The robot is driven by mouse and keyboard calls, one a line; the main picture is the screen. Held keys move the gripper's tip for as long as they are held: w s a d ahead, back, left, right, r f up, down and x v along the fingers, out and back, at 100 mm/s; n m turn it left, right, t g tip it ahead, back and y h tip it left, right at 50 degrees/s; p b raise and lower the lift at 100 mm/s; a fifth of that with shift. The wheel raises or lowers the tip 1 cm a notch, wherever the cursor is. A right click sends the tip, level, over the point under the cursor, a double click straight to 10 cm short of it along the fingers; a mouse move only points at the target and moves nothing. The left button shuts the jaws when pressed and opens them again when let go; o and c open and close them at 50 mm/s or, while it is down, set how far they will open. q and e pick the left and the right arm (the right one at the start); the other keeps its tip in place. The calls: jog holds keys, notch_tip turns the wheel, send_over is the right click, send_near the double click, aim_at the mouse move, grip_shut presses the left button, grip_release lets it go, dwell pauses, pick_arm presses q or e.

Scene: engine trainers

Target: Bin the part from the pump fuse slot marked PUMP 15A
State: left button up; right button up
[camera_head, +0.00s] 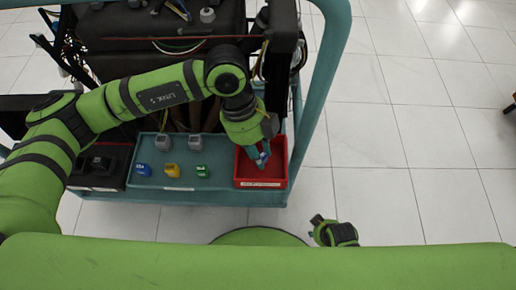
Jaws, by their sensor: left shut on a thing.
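My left gripper (262,160) points down over the red bin (246,174) at the right end of the trainer's front shelf. It is shut on a small bluish part (263,161), mostly hidden by the fingers. I cannot tell whether the part touches the bin floor. My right gripper (335,232) is low in the picture, over the floor in front of the trainer, away from the bin. Its fingers are too small and dark to read. The fuse slot marked PUMP 15A cannot be made out.
A teal tray (187,184) left of the bin holds a blue fuse (143,170), a yellow fuse (172,170), a green fuse (202,171) and two grey relays (163,142). A dark box (98,165) stands further left. The teal frame post (322,85) rises right of the bin.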

pick_arm(q)
jog(key=shift+s+f+b, duration=0.1)
jog(key=shift+f+b, duration=0.2)
jog(key=shift+f, duration=0.1)
dwell(0.6)
jog(key=o, duration=0.9)
jog(key=shift+o, duration=0.2)
jog(key=shift+r, duration=0.15)
jog(key=shift+r+p, duration=2.9)
jog(key=shift+r, duration=0.55)
